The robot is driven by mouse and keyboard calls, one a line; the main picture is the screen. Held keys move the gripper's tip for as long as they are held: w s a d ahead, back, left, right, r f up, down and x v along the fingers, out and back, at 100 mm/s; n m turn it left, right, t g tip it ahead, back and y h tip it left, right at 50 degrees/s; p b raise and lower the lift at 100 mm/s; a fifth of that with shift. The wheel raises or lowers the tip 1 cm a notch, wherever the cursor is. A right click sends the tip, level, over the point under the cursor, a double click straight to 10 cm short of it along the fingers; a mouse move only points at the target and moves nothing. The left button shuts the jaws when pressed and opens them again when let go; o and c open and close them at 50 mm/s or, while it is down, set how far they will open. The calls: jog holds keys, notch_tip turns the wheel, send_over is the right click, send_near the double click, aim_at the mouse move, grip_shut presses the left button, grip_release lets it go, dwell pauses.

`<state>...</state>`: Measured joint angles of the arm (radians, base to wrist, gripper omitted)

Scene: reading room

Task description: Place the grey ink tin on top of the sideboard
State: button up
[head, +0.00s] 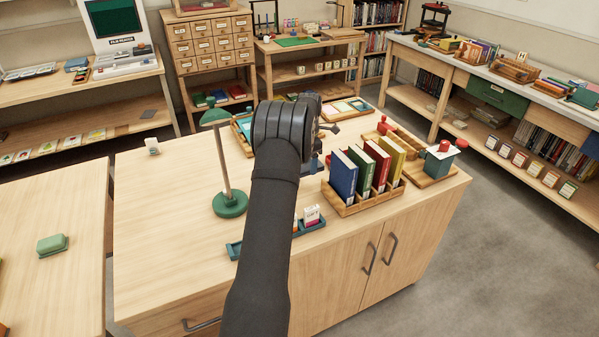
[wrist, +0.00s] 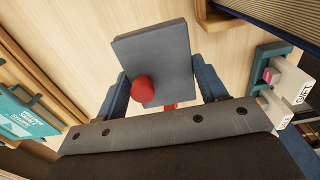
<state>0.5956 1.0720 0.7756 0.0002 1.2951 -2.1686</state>
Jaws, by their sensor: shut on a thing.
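The grey ink tin (wrist: 160,50) is a flat-faced grey block with a red round knob on it, seen close up in the wrist view. My gripper (wrist: 164,88) is shut on it, with a blue finger on each side. Pale wood shows behind the tin. In the head view my arm hides the tin. The sideboard (head: 175,215) is the pale wooden cabinet with doors in the middle, and my gripper is above its top. I cannot tell whether the tin touches the top.
On the sideboard stand a green lamp (head: 230,203), a rack of upright books (head: 343,176), a teal card tray (head: 234,250) and a greenish box with a red knob (head: 440,160) on a wooden base. Bare top lies left of the lamp. A desk (head: 45,285) stands at left.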

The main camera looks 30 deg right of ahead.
jog(key=shift+f, duration=3.05)
jog(key=shift+f, duration=0.15)
jog(key=o, duration=1.3)
notch_tip(320, 180, up, 12)
jog(key=shift+r, duration=0.15)
jog(key=shift+f, duration=4.4)
